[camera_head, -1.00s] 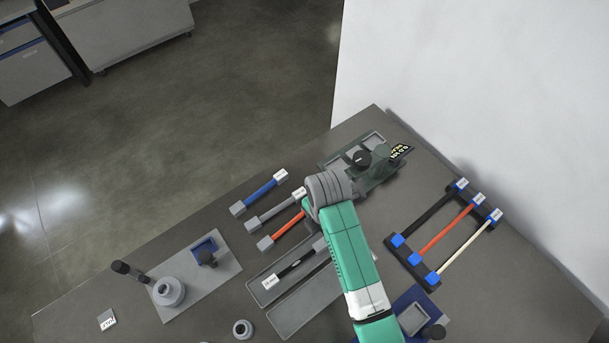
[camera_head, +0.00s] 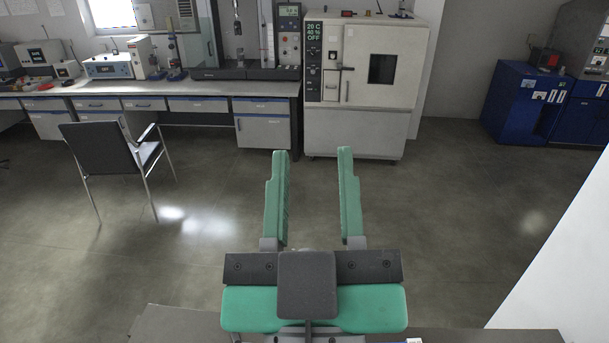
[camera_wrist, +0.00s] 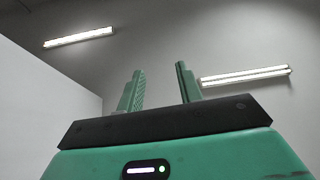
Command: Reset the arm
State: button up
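My gripper (camera_head: 312,155) is raised in front of the head camera, with its two green fingers spread wide and nothing between them. The fingers point away from me toward the far side of the room. In the wrist view my gripper (camera_wrist: 159,70) also shows two separate fingers with an empty gap, against the grey ceiling and wall. The cable samples are not in view now.
A strip of the grey worktable (camera_head: 180,325) shows at the bottom edge. Beyond are open floor, a chair (camera_head: 110,150), a lab bench (camera_head: 200,88), a white test chamber (camera_head: 368,65) and blue cabinets (camera_head: 520,100). A white wall (camera_head: 570,260) stands at right.

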jog(key=shift+m+t, duration=0.7)
jog(key=s+r, duration=0.1)
jog(key=s+a+r, duration=0.1)
jog(key=s, duration=0.1)
jog(key=shift+r, duration=0.4)
notch_tip(320, 180, up, 17)
jog(key=p, duration=1.6)
jog(key=shift+p, duration=0.35)
